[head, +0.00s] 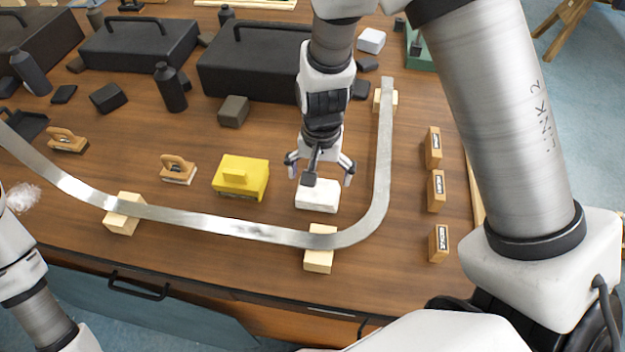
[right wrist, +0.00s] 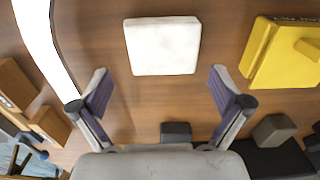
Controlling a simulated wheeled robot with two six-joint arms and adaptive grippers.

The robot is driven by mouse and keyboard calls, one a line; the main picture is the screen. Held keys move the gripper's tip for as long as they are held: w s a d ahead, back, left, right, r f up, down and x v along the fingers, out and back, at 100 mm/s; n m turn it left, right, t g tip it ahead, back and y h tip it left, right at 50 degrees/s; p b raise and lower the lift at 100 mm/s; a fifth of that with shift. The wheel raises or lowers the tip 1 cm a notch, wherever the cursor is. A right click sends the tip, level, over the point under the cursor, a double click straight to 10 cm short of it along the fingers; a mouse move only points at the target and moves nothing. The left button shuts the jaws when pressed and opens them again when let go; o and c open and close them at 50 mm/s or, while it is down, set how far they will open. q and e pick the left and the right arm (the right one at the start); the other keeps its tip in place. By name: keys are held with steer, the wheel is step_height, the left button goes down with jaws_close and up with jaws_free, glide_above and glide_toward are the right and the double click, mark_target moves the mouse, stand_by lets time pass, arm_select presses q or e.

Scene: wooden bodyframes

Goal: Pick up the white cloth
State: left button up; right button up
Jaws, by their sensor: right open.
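The white cloth (head: 317,196) is a folded, block-like white pad lying flat on the wooden table, inside the bend of the metal strip. It also shows in the right wrist view (right wrist: 163,46), ahead of the fingers and roughly centred between them. My right gripper (head: 320,172) is open and empty, above the table at the cloth's far edge. In the right wrist view its two fingers (right wrist: 162,92) are spread wider than the cloth, with bare table between them. My left arm shows at the lower left of the head view, but its gripper is not clearly visible.
A yellow block with a handle (head: 240,177) lies left of the cloth. A curved metal strip (head: 230,222) on wooden blocks runs in front and to the right. Several wooden sanding blocks (head: 436,190) stand at the right. Black cases (head: 255,70) stand behind.

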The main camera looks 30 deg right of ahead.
mark_target(319, 189)
steer(key=shift+s+a+f, duration=0.1)
steer(key=shift+s+f, duration=0.15)
steer(key=shift+f, duration=0.4)
steer(key=shift+s+a+f, duration=0.1)
steer(key=shift+s+f, duration=0.15)
steer(key=shift+f, duration=0.35)
steer(key=f, duration=0.1)
steer(key=w+f, duration=0.1)
steer(key=shift+f, duration=0.3)
steer(key=shift+w+f, duration=0.1)
steer(key=shift+w, duration=0.05)
steer(key=shift+s+d, duration=0.1)
steer(key=shift+s, duration=0.15)
steer(key=c, duration=0.4)
steer(key=shift+s+r, duration=0.15)
steer(key=shift+r, duration=0.05)
steer(key=c, duration=0.4)
